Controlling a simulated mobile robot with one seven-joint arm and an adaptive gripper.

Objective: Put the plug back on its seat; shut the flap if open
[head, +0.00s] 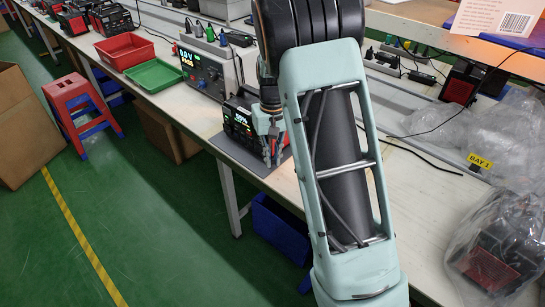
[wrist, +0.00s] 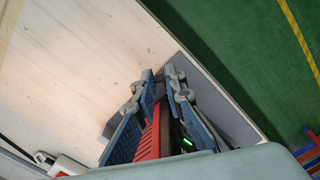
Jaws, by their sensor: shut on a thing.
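I cannot make out the seat or the flap, or whether the flap is open.
The grey mat (head: 235,154) ends at the bench edge. A bench supply (head: 206,73) with lit digits, a green tray (head: 154,75) and a red tray (head: 124,51) stand farther left. Clear plastic bags (head: 500,235) lie at right. A red stool (head: 80,105) stands on the floor.

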